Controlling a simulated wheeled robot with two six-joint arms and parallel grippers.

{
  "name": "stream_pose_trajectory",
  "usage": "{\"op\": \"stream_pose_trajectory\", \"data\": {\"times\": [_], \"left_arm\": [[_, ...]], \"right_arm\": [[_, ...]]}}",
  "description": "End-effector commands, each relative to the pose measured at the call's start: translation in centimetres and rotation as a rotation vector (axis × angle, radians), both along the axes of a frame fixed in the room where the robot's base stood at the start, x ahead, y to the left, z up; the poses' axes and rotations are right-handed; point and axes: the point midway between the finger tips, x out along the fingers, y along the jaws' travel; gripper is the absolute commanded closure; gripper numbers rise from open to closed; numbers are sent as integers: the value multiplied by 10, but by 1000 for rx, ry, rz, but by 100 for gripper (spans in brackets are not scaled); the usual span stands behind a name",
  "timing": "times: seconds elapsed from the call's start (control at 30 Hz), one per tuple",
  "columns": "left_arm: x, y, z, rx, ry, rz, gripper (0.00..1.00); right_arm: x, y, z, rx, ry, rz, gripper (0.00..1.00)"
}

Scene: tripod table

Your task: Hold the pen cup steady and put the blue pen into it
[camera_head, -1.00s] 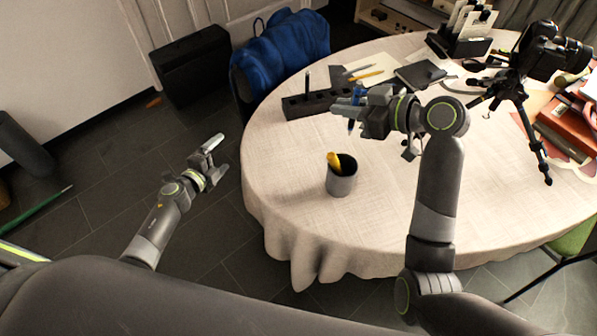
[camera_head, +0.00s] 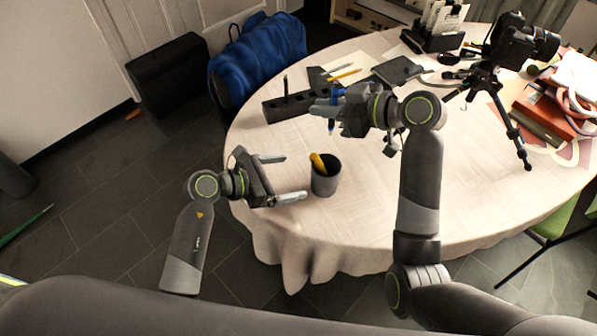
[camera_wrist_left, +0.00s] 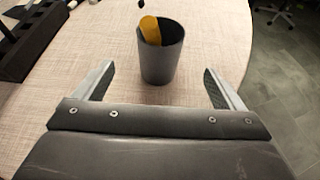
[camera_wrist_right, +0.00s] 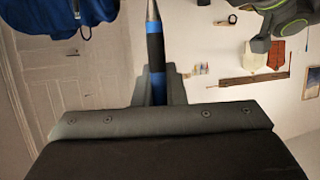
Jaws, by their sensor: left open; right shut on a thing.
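The grey pen cup (camera_head: 326,181) stands upright near the table's front left edge with a yellow item (camera_head: 317,162) leaning in it. The cup also shows in the left wrist view (camera_wrist_left: 160,62), ahead of and between the open fingers. My left gripper (camera_head: 289,177) is open just left of the cup, not touching it. My right gripper (camera_head: 326,107) is shut on the blue pen (camera_head: 332,125), behind the cup and above the table. The pen also shows in the right wrist view (camera_wrist_right: 155,60), between the fingers.
A black block holder (camera_head: 283,107) stands behind the cup, left of my right gripper. A camera on a tripod (camera_head: 508,120), a dark notebook (camera_head: 397,70) and red books (camera_head: 545,115) are farther right. The cloth (camera_head: 370,220) right of the cup is clear.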

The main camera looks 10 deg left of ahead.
Motion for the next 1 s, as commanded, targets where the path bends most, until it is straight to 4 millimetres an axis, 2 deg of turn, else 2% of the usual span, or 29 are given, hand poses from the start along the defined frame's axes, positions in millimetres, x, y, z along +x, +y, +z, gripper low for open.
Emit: {"op": "stream_pose_trajectory", "data": {"times": [0.5, 0.73, 1.0], "left_arm": [[46, -69, -33, -4, 3, -1, 9], [57, -85, -42, -3, 2, -1, 9], [60, -88, -44, -2, 2, 1, 9]], "right_arm": [[0, 0, 0, 0, 0, 0, 100], [0, 0, 0, 0, 0, 0, 100], [0, 0, 0, 0, 0, 0, 100]]}}
